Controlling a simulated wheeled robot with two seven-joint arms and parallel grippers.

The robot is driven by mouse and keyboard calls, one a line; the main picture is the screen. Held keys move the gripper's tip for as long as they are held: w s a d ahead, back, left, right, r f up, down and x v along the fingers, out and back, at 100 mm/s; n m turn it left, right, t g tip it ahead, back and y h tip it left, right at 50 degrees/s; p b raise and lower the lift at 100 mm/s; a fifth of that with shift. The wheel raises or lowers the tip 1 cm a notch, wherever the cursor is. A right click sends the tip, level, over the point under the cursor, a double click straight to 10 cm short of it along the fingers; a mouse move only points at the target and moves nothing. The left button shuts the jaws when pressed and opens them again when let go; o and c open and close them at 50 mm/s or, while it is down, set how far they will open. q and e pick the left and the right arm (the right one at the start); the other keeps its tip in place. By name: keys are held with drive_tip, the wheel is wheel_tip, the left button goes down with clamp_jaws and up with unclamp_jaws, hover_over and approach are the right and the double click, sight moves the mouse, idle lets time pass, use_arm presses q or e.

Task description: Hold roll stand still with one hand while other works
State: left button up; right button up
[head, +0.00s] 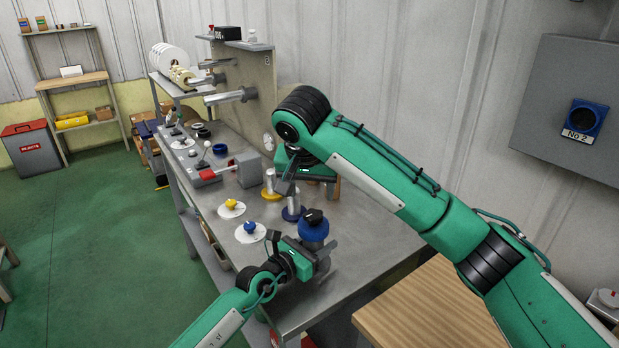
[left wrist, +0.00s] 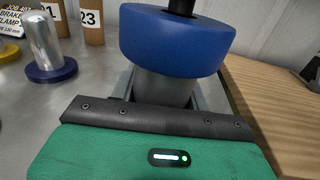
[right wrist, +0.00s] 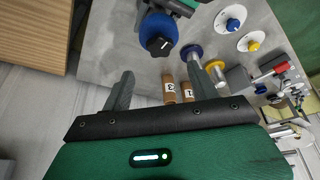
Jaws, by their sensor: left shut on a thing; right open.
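A thick blue roll (head: 313,228) with a black knob on top stands at the near end of the grey bench. It also shows in the left wrist view (left wrist: 178,42), above a grey metal cylinder (left wrist: 165,87). My left gripper (head: 318,258) is shut on that cylinder, just below the blue roll. My right gripper (head: 287,186) is open and empty above the bench, beyond the blue roll. In the right wrist view the blue roll (right wrist: 157,30) lies ahead of the open fingers, apart from them. I cannot tell what the cylinder rests on.
A metal post on a blue base (head: 293,212) and one on a yellow base (head: 270,188) stand close by. Brown numbered tubes (right wrist: 168,90) stand near them. White discs with a blue knob (head: 250,231) and a yellow knob (head: 231,208) lie along the left edge. A red-handled clamp (head: 212,174) is farther back.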

drive_tip(key=shift+v, duration=1.8)
use_arm(q)
drive_tip(key=o, duration=1.6)
drive_tip(key=shift+c, duration=0.2)
drive_tip(key=v, duration=1.1)
drive_tip(key=shift+s+a, duration=0.25)
drive_tip(key=shift+a, duration=0.05)
drive_tip(key=shift+s+a+r+p, duration=1.3)
drive_tip(key=shift+r+p, duration=0.2)
drive_tip(key=shift+p, duration=0.05)
drive_tip(key=shift+s+a+r+p, duration=0.45)
drive_tip(key=shift+s+a+r, duration=0.1)
use_arm(e)
drive_tip(key=shift+r, duration=2)
